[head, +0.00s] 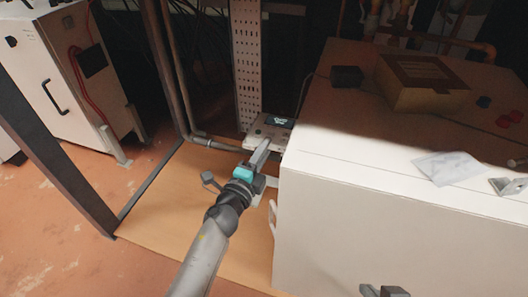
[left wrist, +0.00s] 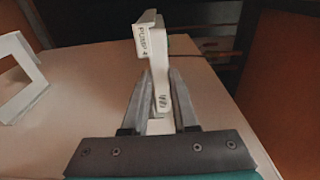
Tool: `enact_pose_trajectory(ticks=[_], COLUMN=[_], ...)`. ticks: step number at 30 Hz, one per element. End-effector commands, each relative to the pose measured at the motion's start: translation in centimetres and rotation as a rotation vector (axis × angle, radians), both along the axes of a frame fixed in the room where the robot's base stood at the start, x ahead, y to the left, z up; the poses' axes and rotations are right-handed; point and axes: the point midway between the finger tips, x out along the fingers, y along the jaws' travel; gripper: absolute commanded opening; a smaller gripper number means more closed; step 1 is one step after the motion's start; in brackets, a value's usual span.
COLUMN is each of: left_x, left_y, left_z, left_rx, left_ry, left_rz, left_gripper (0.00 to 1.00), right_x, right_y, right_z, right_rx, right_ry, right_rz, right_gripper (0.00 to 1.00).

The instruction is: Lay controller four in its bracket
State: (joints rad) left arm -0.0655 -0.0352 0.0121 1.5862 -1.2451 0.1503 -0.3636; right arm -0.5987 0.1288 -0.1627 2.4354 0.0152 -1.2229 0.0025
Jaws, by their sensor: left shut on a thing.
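Controller four (left wrist: 157,62) is a slim white piece marked "PUMP 4" in the left wrist view. My left gripper (left wrist: 158,95) is shut on its narrow lower part, and the controller extends beyond the fingertips. In the head view my left gripper (head: 262,155) is at the left edge of the big white cabinet; a white unit with a dark, lit display (head: 278,121) shows just past its fingertips. A white open frame (left wrist: 20,75), possibly a bracket, is at the left of the wrist view. Only the tip of my right gripper (head: 385,291) shows at the bottom of the head view.
The white cabinet (head: 380,210) fills the right side. A perforated upright (head: 247,60) and pipes (head: 172,70) stand behind my left gripper.

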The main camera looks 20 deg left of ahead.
Motion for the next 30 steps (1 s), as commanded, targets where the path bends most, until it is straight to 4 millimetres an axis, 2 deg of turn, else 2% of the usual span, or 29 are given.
enact_pose_trajectory(ticks=[10, 11, 18, 30], left_x=[0.04, 0.00, 0.00, 0.00], left_y=[-0.01, 0.01, 0.01, 0.02], left_z=[-0.19, -0.25, -0.23, 0.01], left_rx=[0.000, 0.000, 0.000, 0.000], left_ry=[-0.003, 0.000, 0.000, 0.000], left_rz=[-0.001, 0.000, 0.000, 0.000], left_gripper=[0.00, 0.30, 0.57, 0.57], right_x=[0.48, 0.49, 0.46, 0.16], right_y=[0.60, 0.63, 0.61, 0.26], right_z=[-0.26, -0.21, -0.21, -0.08], right_rx=[0.018, 0.018, 0.018, 0.007], right_ry=[-0.039, -0.040, -0.038, -0.015], right_rz=[0.009, 0.009, 0.009, 0.005], right_gripper=[0.00, 0.00, 0.00, 0.00])
